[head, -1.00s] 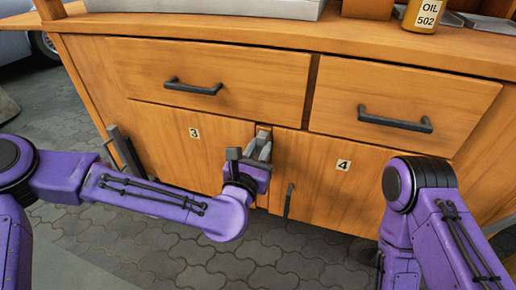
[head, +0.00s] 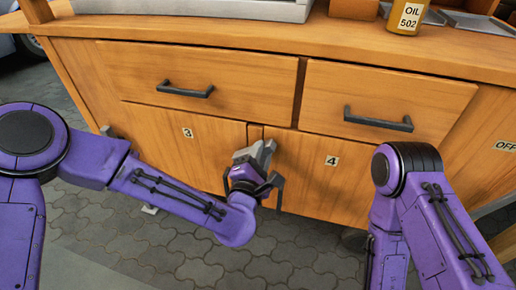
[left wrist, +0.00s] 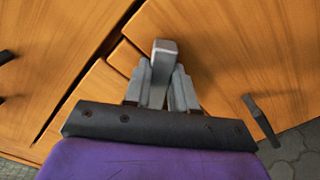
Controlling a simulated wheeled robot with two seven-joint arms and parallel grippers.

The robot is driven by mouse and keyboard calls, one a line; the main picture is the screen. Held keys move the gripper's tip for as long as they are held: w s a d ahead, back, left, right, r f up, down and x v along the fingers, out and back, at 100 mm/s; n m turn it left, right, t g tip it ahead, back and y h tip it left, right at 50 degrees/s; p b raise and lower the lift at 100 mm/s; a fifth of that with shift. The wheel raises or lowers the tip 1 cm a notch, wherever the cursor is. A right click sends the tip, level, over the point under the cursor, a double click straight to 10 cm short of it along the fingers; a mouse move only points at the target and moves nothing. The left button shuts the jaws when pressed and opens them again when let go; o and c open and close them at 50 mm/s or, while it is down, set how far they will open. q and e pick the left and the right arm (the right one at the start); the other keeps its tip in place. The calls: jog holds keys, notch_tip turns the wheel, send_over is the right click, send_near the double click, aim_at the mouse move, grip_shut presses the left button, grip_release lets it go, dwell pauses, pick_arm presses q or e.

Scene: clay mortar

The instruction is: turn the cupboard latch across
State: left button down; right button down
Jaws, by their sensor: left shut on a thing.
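The cupboard latch is a small grey bar; in the left wrist view the latch (left wrist: 163,52) stands between my gripper's fingers, in front of the wood. My left gripper (head: 262,151) is shut on the latch near the seam between door 3 (head: 205,165) and door 4 (head: 320,190). In the head view the gripper is rolled and leans to the right, and its fingers hide most of the latch. It also shows in the left wrist view (left wrist: 160,88), its fingers against the latch's sides. My right gripper is out of view; only my right arm shows.
Two drawers with dark handles (head: 185,90) (head: 378,120) sit above the doors. A dark upright handle (head: 280,188) is on door 4, close right of my left gripper. A yellow oil container (head: 407,16) stands on the worktop. Paved floor (head: 190,245) lies below.

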pick_arm(q)
jog(key=m, duration=0.1)
jog(key=m+p, duration=0.1)
jog(key=m, duration=0.1)
jog(key=shift+s+d+f+m, duration=0.1)
jog(key=shift+d+f+m, duration=0.1)
jog(key=shift+f+m, duration=0.15)
jog(key=shift+f+m+p, duration=0.2)
jog(key=shift+f+m, duration=0.1)
jog(key=shift+m, duration=0.55)
jog(key=shift+f+m+p, duration=0.2)
jog(key=shift+f+m, duration=0.1)
jog(key=shift+m, duration=0.5)
jog(key=c, duration=0.9)
grip_release()
jog(key=p+v, duration=0.1)
jog(key=v, duration=0.9)
jog(key=shift+s, duration=0.25)
